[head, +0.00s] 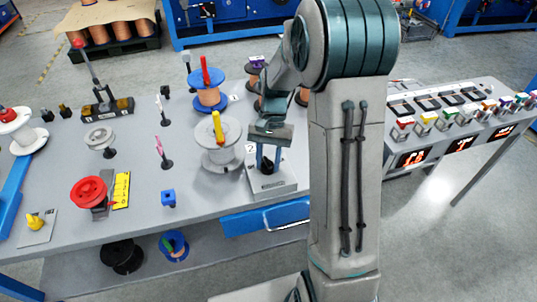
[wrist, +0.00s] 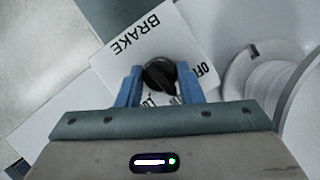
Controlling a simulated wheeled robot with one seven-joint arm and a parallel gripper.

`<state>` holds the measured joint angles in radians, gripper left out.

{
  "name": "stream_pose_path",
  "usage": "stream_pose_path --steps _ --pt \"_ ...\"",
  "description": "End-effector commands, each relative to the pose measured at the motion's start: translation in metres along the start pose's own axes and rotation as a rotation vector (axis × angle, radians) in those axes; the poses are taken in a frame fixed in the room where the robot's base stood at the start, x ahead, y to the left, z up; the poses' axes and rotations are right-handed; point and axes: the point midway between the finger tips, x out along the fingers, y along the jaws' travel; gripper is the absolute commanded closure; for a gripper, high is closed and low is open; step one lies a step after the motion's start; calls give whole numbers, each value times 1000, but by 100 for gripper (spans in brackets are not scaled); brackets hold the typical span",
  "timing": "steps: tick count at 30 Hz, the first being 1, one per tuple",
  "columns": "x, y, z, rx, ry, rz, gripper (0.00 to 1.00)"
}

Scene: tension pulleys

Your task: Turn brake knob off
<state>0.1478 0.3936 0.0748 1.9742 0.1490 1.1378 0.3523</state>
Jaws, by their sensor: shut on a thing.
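The black brake knob (wrist: 159,75) sits on a white label plate (wrist: 150,35) that reads "BRAKE", with part of "OFF" showing to the right of the knob. My gripper (wrist: 160,82) has its blue fingers on either side of the knob and is shut on it. In the head view my gripper (head: 268,160) points down at the brake box (head: 273,182) near the table's front edge, and the dark knob (head: 267,167) shows between the fingers. The lower lettering on the plate is partly hidden by the knob and gripper.
A white spool (head: 219,158) with a yellow handle stands just left of my gripper; its rim also shows at the right of the wrist view (wrist: 270,80). A blue spool (head: 208,88) stands behind it. A blue drawer (head: 265,217) is under the table's front edge.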

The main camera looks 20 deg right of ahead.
Motion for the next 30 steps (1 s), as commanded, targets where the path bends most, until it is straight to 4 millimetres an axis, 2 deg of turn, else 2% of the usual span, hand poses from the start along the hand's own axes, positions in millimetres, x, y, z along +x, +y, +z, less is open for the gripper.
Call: stream_pose_path --steps 18,30 --pt "-1 -4 2 -535 2 221 89" --pt "0 -6 2 -777 2 321 89"
